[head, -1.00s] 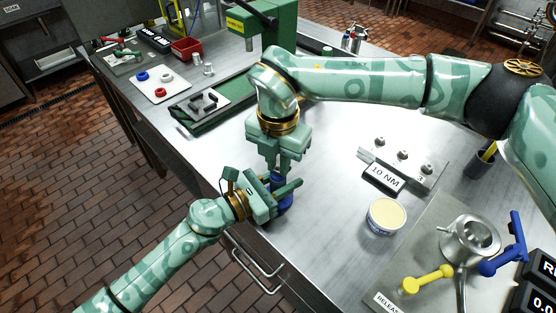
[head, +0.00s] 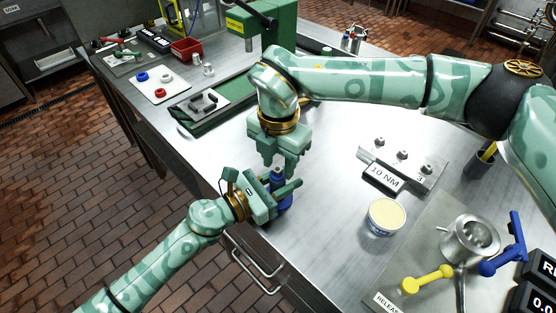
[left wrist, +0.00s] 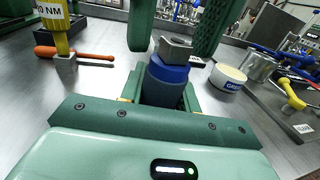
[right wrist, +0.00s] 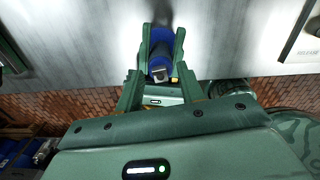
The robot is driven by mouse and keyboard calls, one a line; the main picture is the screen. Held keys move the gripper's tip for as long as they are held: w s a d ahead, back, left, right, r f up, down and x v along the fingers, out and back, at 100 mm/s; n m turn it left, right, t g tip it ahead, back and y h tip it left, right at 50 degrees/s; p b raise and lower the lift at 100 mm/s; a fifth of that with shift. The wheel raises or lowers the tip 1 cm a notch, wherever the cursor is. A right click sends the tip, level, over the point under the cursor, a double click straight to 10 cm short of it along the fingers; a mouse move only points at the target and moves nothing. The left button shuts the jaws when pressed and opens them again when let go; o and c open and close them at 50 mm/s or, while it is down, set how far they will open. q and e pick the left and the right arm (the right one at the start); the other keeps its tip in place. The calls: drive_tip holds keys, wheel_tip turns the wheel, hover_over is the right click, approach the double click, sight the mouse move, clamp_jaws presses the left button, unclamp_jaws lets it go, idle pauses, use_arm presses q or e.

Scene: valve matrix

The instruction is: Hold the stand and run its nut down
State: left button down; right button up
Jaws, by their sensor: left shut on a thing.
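The blue stand (head: 283,202) is upright near the table's front edge. In the left wrist view the stand (left wrist: 166,82) has a grey nut (left wrist: 174,48) on its top. My left gripper (head: 278,192) is shut on the stand from the side, its fingers around the blue body. My right gripper (head: 279,164) points down just above the stand. Its two fingers are spread apart, one on each side of the space over the nut, and hold nothing. The right wrist view also shows the stand (right wrist: 160,48) from above.
A 10 NM block (head: 383,177) with several bolts, a cream-topped tub (head: 386,216), and a metal cup (head: 470,238) with yellow and blue handles stand to the right. A green press (head: 262,30) and a white plate with coloured rings (head: 160,85) are behind. The table between is clear.

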sight(278, 168)
use_arm(q)
drive_tip(key=shift+f, duration=0.1)
use_arm(e)
wheel_tip(278, 168, up, 12)
idle(0.5)
use_arm(q)
drive_tip(key=c, duration=0.9)
unclamp_jaws()
drive_tip(key=shift+c, duration=0.2)
